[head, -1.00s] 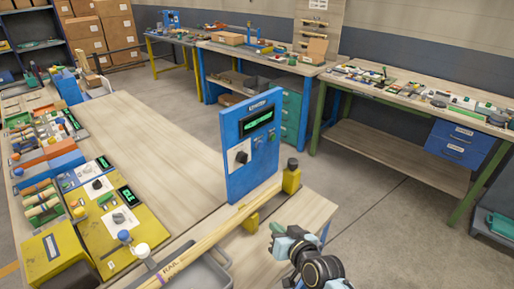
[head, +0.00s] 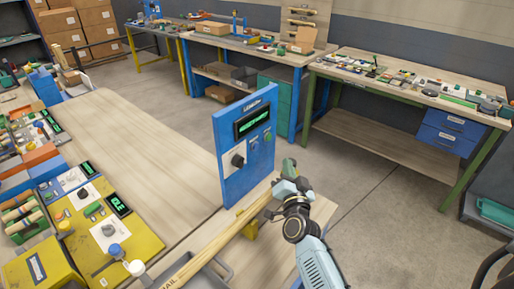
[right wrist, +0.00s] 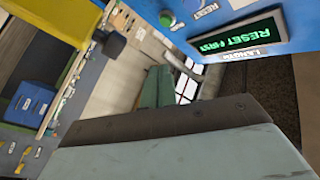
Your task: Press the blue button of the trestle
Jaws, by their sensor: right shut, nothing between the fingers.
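The trestle's upright blue panel (head: 232,185) stands on the end of the wooden bench, with a dark display and a black knob (head: 238,160) on a white plate. Small buttons with labels sit on the panel's right half, below the display; the blue button is too small to make out surely there. In the right wrist view the panel (right wrist: 295,12) is at the top right; its display (right wrist: 238,36) reads RESET FIRST in green, upside down. My right gripper (head: 289,166) is shut and empty, just right of the panel and apart from it. My left gripper is out of view.
Yellow control boxes (head: 130,240) and other coloured parts crowd the bench's left side. A wooden rail (head: 215,248) runs along the near edge below the panel. The bench top (head: 140,140) left of the panel is clear. Workbenches stand behind, across open floor.

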